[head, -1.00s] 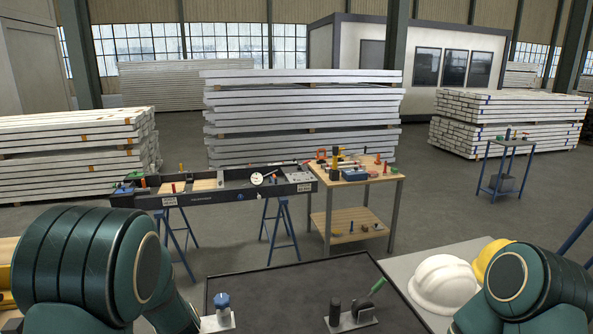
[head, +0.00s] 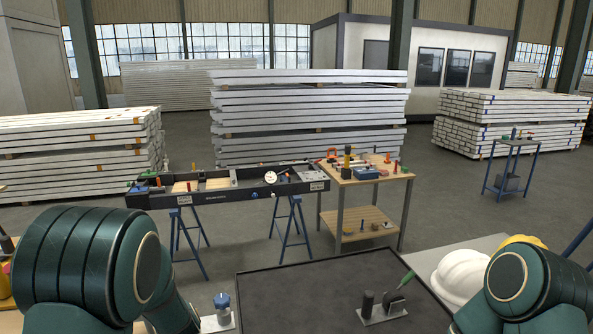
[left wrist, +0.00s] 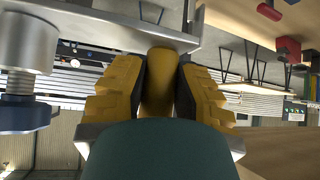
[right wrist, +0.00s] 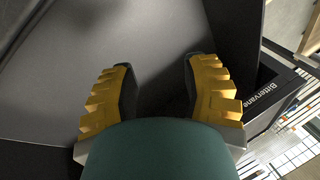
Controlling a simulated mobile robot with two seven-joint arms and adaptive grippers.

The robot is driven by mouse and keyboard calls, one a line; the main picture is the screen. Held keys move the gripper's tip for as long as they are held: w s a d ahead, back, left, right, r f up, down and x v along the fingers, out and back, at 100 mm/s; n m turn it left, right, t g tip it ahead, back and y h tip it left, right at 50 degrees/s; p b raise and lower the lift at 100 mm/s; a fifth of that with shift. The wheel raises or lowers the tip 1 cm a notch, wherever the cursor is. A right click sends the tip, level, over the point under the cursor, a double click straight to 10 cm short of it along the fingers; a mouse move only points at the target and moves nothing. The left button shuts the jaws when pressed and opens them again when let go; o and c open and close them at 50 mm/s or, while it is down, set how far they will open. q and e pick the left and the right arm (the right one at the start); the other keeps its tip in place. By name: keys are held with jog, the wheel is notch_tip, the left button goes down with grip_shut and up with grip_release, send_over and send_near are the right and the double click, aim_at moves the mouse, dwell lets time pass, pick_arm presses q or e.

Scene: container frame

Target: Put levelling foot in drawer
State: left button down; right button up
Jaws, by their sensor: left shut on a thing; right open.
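The levelling foot, as I take it, is a pale metal plate with a blue-capped post (head: 222,305), at the lower left of the head view. In the left wrist view its plate (left wrist: 100,28), its silver post with a blue collar and a yellow cylindrical grip (left wrist: 158,85) show close up. My left gripper (left wrist: 157,90) is shut on the yellow grip. My right gripper (right wrist: 160,88) is open and empty, over a grey surface with dark edges. I cannot tell whether this surface is the drawer's inside. In the head view both gripper tips are hidden.
A dark flat top (head: 310,285) lies in front of me, bearing a plate with a black post and green-handled lever (head: 385,308). White (head: 460,272) and yellow helmets are at its right. Beyond are a long black beam on blue trestles (head: 225,192) and a wooden workbench (head: 365,175).

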pick_arm(q)
jog(key=s+d+f+m+t+h+b, duration=0.1)
jog(key=s+d+f+m+h+b, duration=0.3)
jog(key=s+d, duration=0.5)
jog(key=shift+s+d+m+b, duration=0.3)
jog(key=shift+s+d+m, duration=0.1)
jog(key=shift+d+m, duration=0.25)
